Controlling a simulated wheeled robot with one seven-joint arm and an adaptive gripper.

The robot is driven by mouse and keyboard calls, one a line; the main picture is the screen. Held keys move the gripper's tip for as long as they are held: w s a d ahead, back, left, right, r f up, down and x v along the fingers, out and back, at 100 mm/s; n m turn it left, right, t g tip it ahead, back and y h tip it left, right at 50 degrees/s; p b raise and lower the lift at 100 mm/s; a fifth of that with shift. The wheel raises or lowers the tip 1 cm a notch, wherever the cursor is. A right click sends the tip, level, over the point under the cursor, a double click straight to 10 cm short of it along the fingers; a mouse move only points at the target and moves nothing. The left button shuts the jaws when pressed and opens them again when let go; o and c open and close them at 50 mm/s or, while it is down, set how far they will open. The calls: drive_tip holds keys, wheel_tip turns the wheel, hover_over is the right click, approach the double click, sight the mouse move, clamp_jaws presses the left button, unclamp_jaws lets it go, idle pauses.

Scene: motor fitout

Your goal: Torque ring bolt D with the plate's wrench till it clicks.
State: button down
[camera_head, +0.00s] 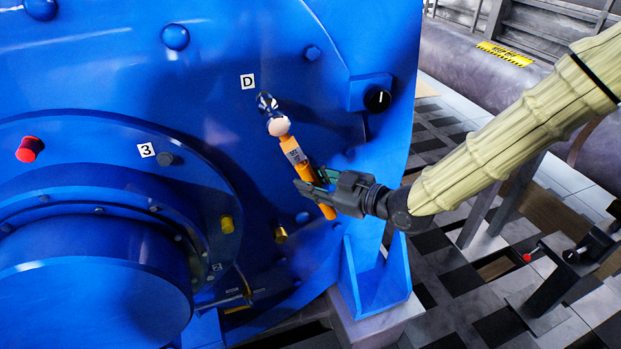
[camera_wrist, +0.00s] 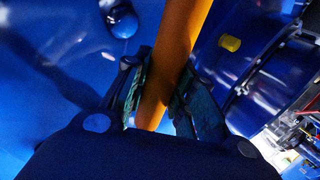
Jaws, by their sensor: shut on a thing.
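An orange wrench (camera_head: 296,157) slants across the blue motor's face in the head view. Its pale, round head sits at the dark bolt D (camera_head: 266,102), just right of the white "D" label (camera_head: 247,82). The wrench head appears to be on or against the bolt; I cannot tell how fully it is seated. My gripper (camera_head: 318,187) is shut on the lower part of the wrench handle. The wrist view shows the handle (camera_wrist: 173,60) between my two finger pads (camera_wrist: 160,95). Bolt D and the wrench head are out of the wrist view.
The blue motor housing (camera_head: 110,80) fills the left side. A red plug (camera_head: 29,149), a "3" label (camera_head: 146,150), a yellow plug (camera_head: 227,224), a brass fitting (camera_head: 280,235) and a black knob (camera_head: 377,99) stand out from it.

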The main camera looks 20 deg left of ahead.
drive_tip(key=shift+s+d+r+b, duration=0.1)
drive_tip(key=shift+s+d, duration=0.35)
drive_tip(key=shift+s, duration=0.2)
drive_tip(key=shift+s+d+f+b, duration=0.1)
drive_tip(key=shift+s+d, duration=0.3)
drive_tip(key=shift+s, duration=0.3)
drive_tip(key=shift+s+d+r+b, duration=0.1)
drive_tip(key=shift+s+d, duration=0.35)
drive_tip(key=shift+s, duration=0.2)
